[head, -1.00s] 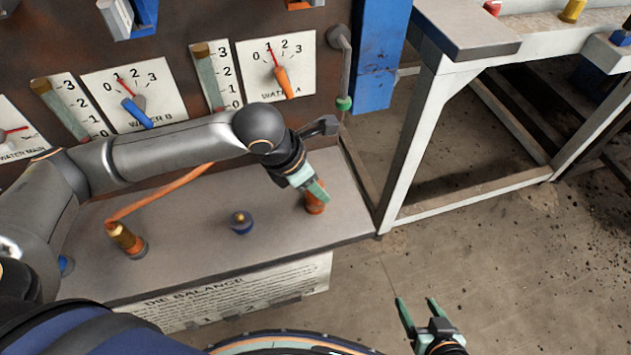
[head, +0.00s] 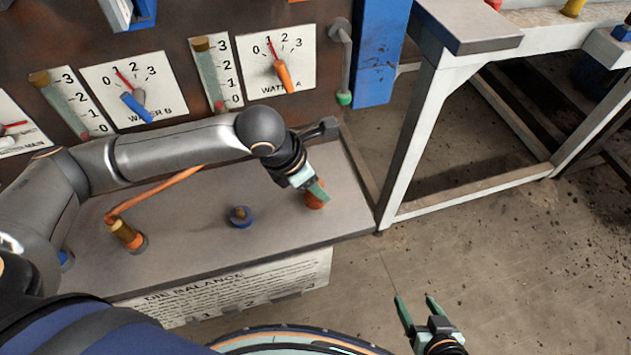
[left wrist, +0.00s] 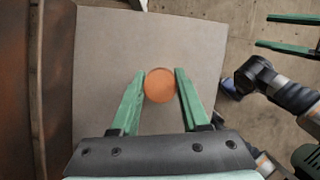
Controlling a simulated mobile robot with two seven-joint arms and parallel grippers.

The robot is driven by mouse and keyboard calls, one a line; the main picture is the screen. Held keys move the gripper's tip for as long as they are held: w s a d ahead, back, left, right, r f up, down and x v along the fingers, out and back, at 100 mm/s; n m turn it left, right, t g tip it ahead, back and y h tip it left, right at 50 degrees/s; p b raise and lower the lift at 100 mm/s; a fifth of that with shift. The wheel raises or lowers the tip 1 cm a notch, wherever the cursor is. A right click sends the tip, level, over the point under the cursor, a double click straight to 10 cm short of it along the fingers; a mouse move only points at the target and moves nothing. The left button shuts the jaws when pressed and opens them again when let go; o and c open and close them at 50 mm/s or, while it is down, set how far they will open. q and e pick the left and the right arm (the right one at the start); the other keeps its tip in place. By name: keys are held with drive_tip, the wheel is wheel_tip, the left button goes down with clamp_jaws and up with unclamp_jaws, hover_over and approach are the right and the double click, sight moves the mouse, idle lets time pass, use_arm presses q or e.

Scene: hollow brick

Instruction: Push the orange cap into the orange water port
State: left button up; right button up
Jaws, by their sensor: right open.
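The orange cap (head: 315,201) is at the right end of the grey bench top, partly hidden by my left gripper (head: 318,192). In the left wrist view the cap (left wrist: 160,85) is a round orange disc between the two green fingertips, which appear to touch its sides. What lies under the cap is hidden, so I cannot tell whether it sits in an orange port. At the left of the bench an orange fitting with a brass top (head: 128,236) has an orange hose. My right gripper (head: 416,308) is open and empty over the floor, right of the bench.
A blue fitting (head: 241,217) stands mid-bench. The upright panel behind carries dials and gauges, with a green-tipped pipe (head: 344,98) hanging near its right edge. A white-legged table (head: 408,155) stands to the right. The bench between the blue fitting and cap is clear.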

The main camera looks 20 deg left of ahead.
use_arm(q)
drive_tip(key=o, duration=0.5)
drive_tip(key=shift+f, duration=0.1)
use_arm(e)
drive_tip(key=shift+w+r, duration=0.1)
drive_tip(key=shift+w, duration=0.2)
use_arm(q)
drive_tip(key=p+v, duration=0.1)
drive_tip(key=v, duration=0.5)
drive_tip(key=shift+w, duration=0.1)
drive_tip(key=p+v, duration=0.1)
drive_tip(key=v, duration=0.5)
drive_tip(key=shift+r+p, duration=0.25)
drive_tip(key=shift+p, duration=0.1)
use_arm(e)
drive_tip(key=shift+s+d+r, duration=0.45)
drive_tip(key=shift+d+r, duration=0.1)
drive_tip(key=shift+d, duration=0.15)
drive_tip(key=shift+a, duration=0.15)
